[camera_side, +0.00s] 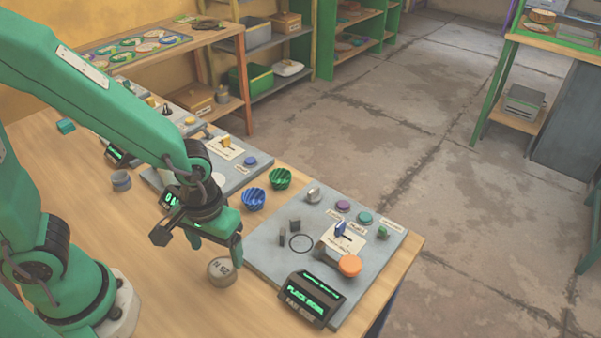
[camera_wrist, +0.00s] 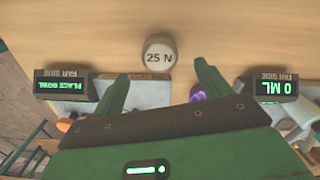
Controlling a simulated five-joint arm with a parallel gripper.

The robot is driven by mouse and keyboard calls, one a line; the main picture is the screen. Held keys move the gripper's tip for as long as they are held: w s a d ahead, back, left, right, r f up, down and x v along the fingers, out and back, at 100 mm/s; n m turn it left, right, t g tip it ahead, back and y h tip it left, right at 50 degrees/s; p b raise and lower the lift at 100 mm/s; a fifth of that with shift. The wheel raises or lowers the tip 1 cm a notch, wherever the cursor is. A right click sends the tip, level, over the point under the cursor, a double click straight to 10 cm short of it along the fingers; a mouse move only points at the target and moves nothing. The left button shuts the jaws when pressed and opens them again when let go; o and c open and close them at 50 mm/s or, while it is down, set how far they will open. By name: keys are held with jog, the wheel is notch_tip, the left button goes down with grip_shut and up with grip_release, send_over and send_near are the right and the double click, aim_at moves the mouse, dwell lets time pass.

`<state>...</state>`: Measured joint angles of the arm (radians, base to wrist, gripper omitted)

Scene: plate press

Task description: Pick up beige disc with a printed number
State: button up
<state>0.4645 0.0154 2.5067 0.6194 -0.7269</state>
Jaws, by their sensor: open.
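The beige disc with a printed number (camera_side: 225,272) lies on the wooden table just left of the grey panel's near edge. In the wrist view the disc (camera_wrist: 159,57) shows "25 N" on its pale round top, with a darker brown-grey side. My gripper (camera_side: 216,246) points down and is just above and behind the disc in the side view. In the wrist view my gripper (camera_wrist: 163,73) is open and empty, with the disc slightly beyond the gap between its fingertips. I cannot tell the exact height above it.
The table's near left is clear.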

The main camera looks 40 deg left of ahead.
aim_at(221, 268)
jog(key=shift+f, duration=0.15)
jog(key=shift+f, duration=2.55)
jog(key=c, duration=1.2)
